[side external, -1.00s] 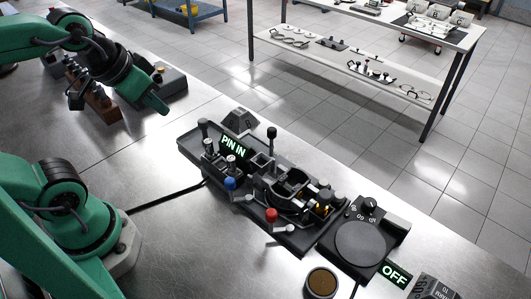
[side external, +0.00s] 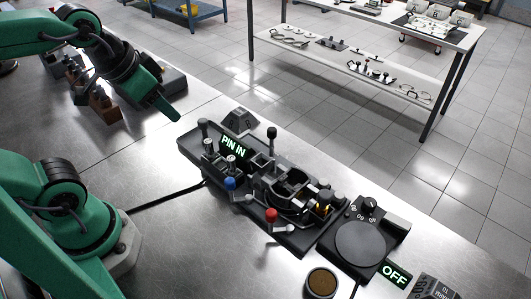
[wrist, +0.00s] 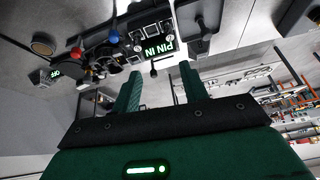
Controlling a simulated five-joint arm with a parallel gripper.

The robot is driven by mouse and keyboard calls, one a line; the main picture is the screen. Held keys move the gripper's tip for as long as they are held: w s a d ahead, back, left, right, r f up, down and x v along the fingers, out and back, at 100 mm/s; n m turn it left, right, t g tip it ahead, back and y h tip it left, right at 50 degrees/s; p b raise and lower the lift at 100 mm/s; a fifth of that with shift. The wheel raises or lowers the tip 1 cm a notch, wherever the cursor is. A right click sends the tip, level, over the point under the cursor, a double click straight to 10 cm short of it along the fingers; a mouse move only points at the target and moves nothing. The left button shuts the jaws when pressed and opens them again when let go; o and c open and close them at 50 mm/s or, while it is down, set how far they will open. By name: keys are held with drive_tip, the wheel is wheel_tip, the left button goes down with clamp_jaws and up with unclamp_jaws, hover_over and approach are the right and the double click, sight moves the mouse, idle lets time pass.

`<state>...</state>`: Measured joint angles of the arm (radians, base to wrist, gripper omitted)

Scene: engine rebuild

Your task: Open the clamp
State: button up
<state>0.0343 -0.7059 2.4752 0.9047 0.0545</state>
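The black clamp fixture (side external: 290,238) lies on the metal bench in the side view, with a lit "PIN IN" sign (side external: 233,147). It carries a blue-knobbed lever (side external: 230,183), a red-knobbed lever (side external: 271,214) and upright black-knobbed levers (side external: 272,133). I cannot tell which lever works the clamp, or how it stands. My gripper (side external: 172,112) is in the air to the upper left of the fixture, apart from it. The wrist view shows its two green fingers (wrist: 160,76) spread with nothing between them. The fixture appears upside down there, beyond the fingertips.
A round dark plate with a dial (side external: 361,246) stands right of the fixture, with an "OFF" sign (side external: 394,274). A small round dish (side external: 321,283) sits in front. A wooden block (side external: 105,108) and grey parts are behind my gripper. Bare bench (side external: 160,165) lies left of the fixture.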

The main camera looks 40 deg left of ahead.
drive_tip(key=w+d+f+m+g, duration=0.1)
drive_tip(key=w+d+m+g, duration=0.1)
drive_tip(key=w+d+m, duration=0.3)
drive_tip(key=m+g, duration=0.3)
drive_tip(key=m, duration=1.2)
hover_over(271, 212)
wheel_tip(271, 212, down, 8)
drive_tip(key=shift+r, duration=0.1)
drive_tip(key=shift+n, duration=0.3)
drive_tip(key=shift+f, duration=3.9)
clamp_jaws()
